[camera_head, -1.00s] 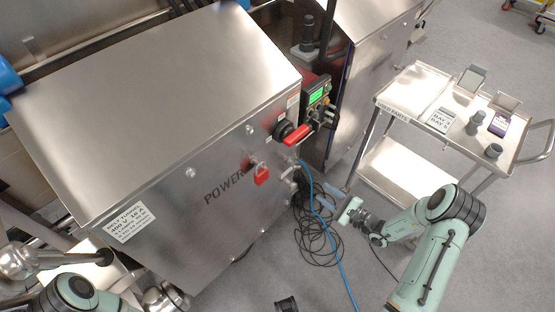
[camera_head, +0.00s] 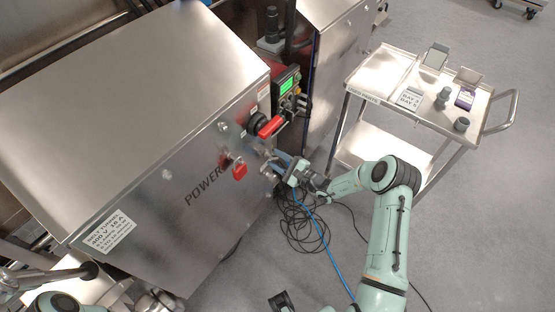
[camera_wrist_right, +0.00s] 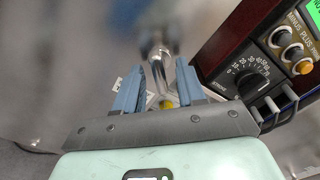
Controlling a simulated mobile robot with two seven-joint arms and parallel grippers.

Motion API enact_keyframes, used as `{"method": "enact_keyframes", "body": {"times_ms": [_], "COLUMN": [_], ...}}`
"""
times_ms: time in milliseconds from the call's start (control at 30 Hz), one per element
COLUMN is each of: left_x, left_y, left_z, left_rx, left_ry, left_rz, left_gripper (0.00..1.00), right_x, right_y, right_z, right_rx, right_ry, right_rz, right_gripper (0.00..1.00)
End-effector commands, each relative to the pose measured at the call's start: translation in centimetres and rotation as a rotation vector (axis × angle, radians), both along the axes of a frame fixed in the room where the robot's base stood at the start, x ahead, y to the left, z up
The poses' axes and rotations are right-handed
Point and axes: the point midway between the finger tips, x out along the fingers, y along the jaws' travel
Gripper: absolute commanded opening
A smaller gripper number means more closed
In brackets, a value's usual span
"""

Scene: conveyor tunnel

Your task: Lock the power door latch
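The steel power door (camera_head: 150,215), marked POWER, forms the front of the large cabinet and looks closed. A metal latch handle (camera_head: 268,168) shows at its right edge, partly hidden by my gripper. In the right wrist view, a shiny metal T-shaped handle (camera_wrist_right: 165,50), blurred at its far end, stands between and beyond the fingers. My right gripper (camera_head: 282,163) is at the latch; its blue fingers (camera_wrist_right: 158,85) are apart. I cannot tell whether they touch the handle.
A red rotary handle (camera_head: 270,126) and red padlock (camera_head: 239,171) are above and left of the latch. A control box (camera_head: 288,84) with knobs is close to my right gripper. Black cables (camera_head: 300,225) lie below. A steel cart (camera_head: 385,75) stands right.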

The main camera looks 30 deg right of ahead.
Motion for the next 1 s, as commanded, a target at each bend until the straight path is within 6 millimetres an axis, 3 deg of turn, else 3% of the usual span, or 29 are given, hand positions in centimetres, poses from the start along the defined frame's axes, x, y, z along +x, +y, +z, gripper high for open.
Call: {"method": "enact_keyframes", "body": {"times_ms": [233, 267, 367, 733, 1000], "left_x": [0.0, 0.0, 0.0, 0.03, 0.13], "left_y": [0.0, 0.0, 0.0, 0.0, 0.0], "left_z": [0.0, 0.0, 0.0, 0.07, 0.42], "left_rx": [0.0, 0.0, 0.0, 0.0, 0.0], "left_ry": [0.0, 0.0, 0.0, 0.0, -0.001], "left_rz": [0.0, 0.0, 0.0, 0.0, -0.001], "left_gripper": [0.51, 0.51, 0.51, 0.51, 0.51], "right_x": [0.06, 0.06, 0.04, 0.03, 0.0], "right_y": [0.03, 0.03, 0.03, 0.01, 0.0], "right_z": [-0.03, -0.04, -0.04, -0.03, -0.05], "right_rx": [0.0, 0.0, 0.0, 0.026, 0.164], "right_ry": [0.002, 0.002, 0.002, 0.012, 0.07], "right_rz": [0.0, 0.0, 0.0, 0.0, 0.0], "right_gripper": [0.39, 0.33, 0.0, 0.0, 0.0]}}
